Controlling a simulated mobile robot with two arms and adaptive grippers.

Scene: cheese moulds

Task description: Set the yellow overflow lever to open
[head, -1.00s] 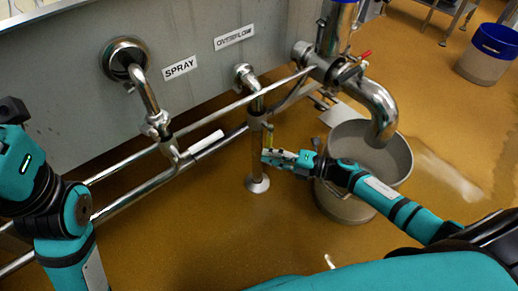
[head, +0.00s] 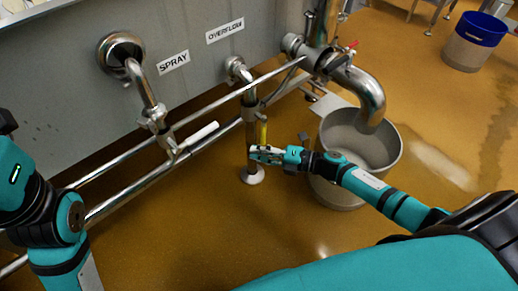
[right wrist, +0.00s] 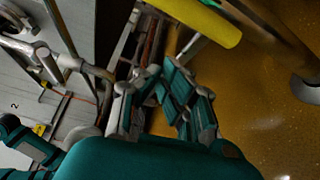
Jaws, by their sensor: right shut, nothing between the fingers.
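The yellow overflow lever (head: 262,130) points down along the right side of the vertical overflow pipe (head: 251,118), under the OVERFLOW label (head: 225,31). In the right wrist view the yellow lever (right wrist: 203,20) crosses the top, beyond the fingers. My right gripper (head: 256,153) is shut and empty, just below the lever's lower end and in front of the pipe. In the right wrist view my right gripper (right wrist: 163,78) shows a gap to the lever; contact cannot be told in the head view. My left arm shows at the left edge, its gripper out of view.
A grey bucket (head: 393,160) stands right of the pipe, under a bent steel outlet (head: 369,95) with a red-handled valve (head: 351,45). Long steel rails (head: 115,200) run along the tank wall (head: 60,90). The SPRAY pipe (head: 140,85) is to the left. The brown floor in front is clear.

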